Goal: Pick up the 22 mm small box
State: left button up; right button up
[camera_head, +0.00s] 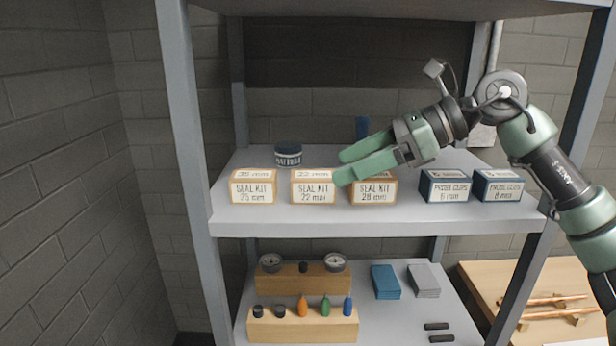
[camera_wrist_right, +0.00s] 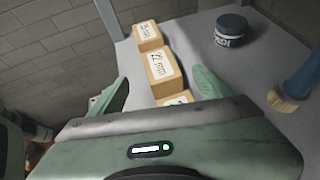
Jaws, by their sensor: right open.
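The 22 mm seal kit box (camera_head: 313,188) stands on the upper shelf, in the middle of three tan and white boxes. The 35 mm box (camera_head: 253,188) is to its left and the 28 mm box (camera_head: 373,192) to its right. My right gripper (camera_head: 342,168) is open and empty, over the gap between the 22 mm and 28 mm boxes, its fingers pointing left. In the right wrist view, the 22 mm box (camera_wrist_right: 162,71) lies ahead, between and beyond the fingertips. The 28 mm box (camera_wrist_right: 174,101) is partly hidden by the gripper body. My left gripper is not in view.
A dark tin (camera_head: 288,156) stands behind the boxes, and a blue-handled brush (camera_wrist_right: 296,84) is behind on the right. Two dark blue boxes (camera_head: 445,187) stand farther right. The shelf post (camera_head: 184,120) rises at left. The lower shelf (camera_head: 395,325) holds gauges and bottles.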

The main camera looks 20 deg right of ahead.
aim_at(317, 175)
jog(key=shift+w+a+f+p, duration=0.1)
jog(key=shift+a+f+p, duration=0.05)
jog(key=shift+a+p, duration=0.2)
jog(key=shift+w+a+f+p, duration=0.1)
jog(key=shift+a+p, duration=0.15)
jog(key=shift+a, duration=0.15)
jog(key=p+x, duration=0.1)
jog(key=x, duration=0.2)
jog(key=shift+w+a+f, duration=0.1)
jog(key=shift+w+a, duration=0.2)
jog(key=shift+w, duration=0.05)
jog(key=shift+w+a+f, duration=0.1)
jog(key=shift+a+f, duration=0.05)
jog(key=c, duration=1.6)
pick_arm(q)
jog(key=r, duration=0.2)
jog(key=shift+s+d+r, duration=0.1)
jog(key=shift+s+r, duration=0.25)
